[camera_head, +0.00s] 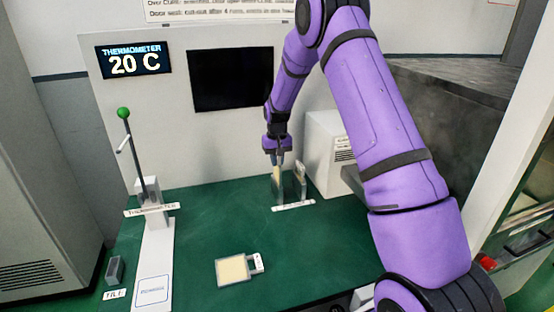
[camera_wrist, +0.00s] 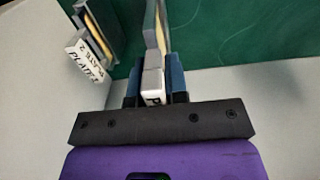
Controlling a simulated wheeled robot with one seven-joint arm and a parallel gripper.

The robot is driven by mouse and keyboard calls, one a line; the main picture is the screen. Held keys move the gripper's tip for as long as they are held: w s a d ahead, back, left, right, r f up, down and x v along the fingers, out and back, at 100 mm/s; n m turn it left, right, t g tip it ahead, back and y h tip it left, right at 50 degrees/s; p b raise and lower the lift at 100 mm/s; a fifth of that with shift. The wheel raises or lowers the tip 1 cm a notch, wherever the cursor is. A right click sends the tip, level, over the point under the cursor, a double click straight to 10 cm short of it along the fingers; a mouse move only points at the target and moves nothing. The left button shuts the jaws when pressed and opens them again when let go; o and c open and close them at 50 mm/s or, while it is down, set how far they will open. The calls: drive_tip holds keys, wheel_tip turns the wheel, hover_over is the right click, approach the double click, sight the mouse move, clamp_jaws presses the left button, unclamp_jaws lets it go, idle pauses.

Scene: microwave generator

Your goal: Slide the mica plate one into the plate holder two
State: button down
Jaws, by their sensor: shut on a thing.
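My gripper (camera_head: 277,152) is shut on the white tab of a mica plate (camera_wrist: 153,32), which stands on edge beyond the fingers. The tab's label shows only a "P", so I cannot read its number. In the wrist view my gripper (camera_wrist: 155,88) has a blue finger on each side of the tab. In the head view the held plate is at the left grey upright of a plate holder (camera_head: 278,190); I cannot tell whether it is in a slot. A second yellowish plate (camera_wrist: 99,32) stands in a grey frame at upper left, beside a tab reading "PLATE 2" (camera_wrist: 85,60).
A framed cream plate with a labelled tab (camera_head: 234,271) lies flat on the green table (camera_head: 195,235). A lever with a green knob (camera_head: 123,113) stands at left. A white box (camera_head: 323,150) is close right of the holder.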

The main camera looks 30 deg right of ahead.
drive_tip(key=shift+f, duration=3.3)
idle(0.5)
drive_tip(key=c, duration=1.1)
unclamp_jaws()
drive_tip(key=shift+o, duration=0.2)
wheel_tip(320, 180, up, 11)
drive_tip(key=shift+r, duration=0.15)
wheel_tip(320, 180, up, 13)
drive_tip(key=t, duration=0.1)
hover_over(277, 180)
drive_tip(key=s+a, duration=0.3)
drive_tip(key=s, duration=0.4)
drive_tip(key=s+a+r+n+t, duration=0.1)
drive_tip(key=s+a+r+t, duration=0.15)
drive_tip(key=s+r, duration=0.75)
drive_tip(key=s+a+r+t, duration=0.1)
drive_tip(key=s+a, duration=0.1)
drive_tip(key=s, duration=1.1)
drive_tip(key=s+a+r+n, duration=0.1)
drive_tip(key=s+a, duration=0.1)
drive_tip(key=s, duration=1)
drive_tip(key=shift+s+a+t, duration=0.35)
drive_tip(key=shift+s+a, duration=0.05)
